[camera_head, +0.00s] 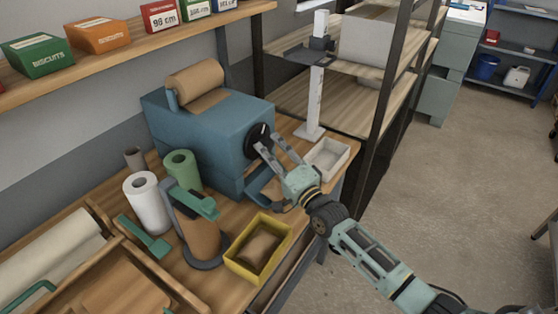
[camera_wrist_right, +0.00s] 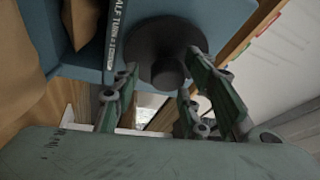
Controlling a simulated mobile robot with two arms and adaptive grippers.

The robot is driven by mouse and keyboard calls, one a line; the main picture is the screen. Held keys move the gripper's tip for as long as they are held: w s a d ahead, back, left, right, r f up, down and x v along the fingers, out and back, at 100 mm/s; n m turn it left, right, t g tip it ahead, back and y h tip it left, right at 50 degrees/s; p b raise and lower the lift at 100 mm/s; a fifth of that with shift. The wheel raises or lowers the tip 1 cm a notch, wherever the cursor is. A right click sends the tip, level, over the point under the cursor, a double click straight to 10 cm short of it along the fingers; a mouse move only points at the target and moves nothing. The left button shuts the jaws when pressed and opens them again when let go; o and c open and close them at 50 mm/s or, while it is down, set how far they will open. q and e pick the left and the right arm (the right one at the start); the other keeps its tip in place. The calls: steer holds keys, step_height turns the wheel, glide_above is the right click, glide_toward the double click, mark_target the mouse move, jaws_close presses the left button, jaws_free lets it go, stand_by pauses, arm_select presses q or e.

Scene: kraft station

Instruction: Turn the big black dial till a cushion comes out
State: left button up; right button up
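The big black dial (camera_head: 257,138) is on the right end of a blue machine (camera_head: 205,130) on the wooden bench. My right gripper (camera_head: 269,145) is at the dial with its fingers apart. In the right wrist view the dial (camera_wrist_right: 166,68) shows its round base and a protruding knob. My right gripper's fingertips (camera_wrist_right: 163,74) lie to either side of the knob; I cannot tell whether they touch it. A brown paper roll (camera_head: 196,84) sits on top of the machine. A brown cushion-like lump (camera_head: 261,248) lies in a yellow-rimmed bin (camera_head: 283,247). My left gripper is not in view.
A white roll (camera_head: 147,203), a green roll (camera_head: 181,169) and a brown roll in a stand (camera_head: 200,235) stand before the machine. A pale tray (camera_head: 328,158) and dark-framed shelving (camera_head: 385,95) are at its right. Open floor lies right of the bench.

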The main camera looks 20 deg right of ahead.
steer(key=v, duration=1.1)
steer(key=shift+s, duration=0.35)
steer(key=shift+d+f, duration=0.15)
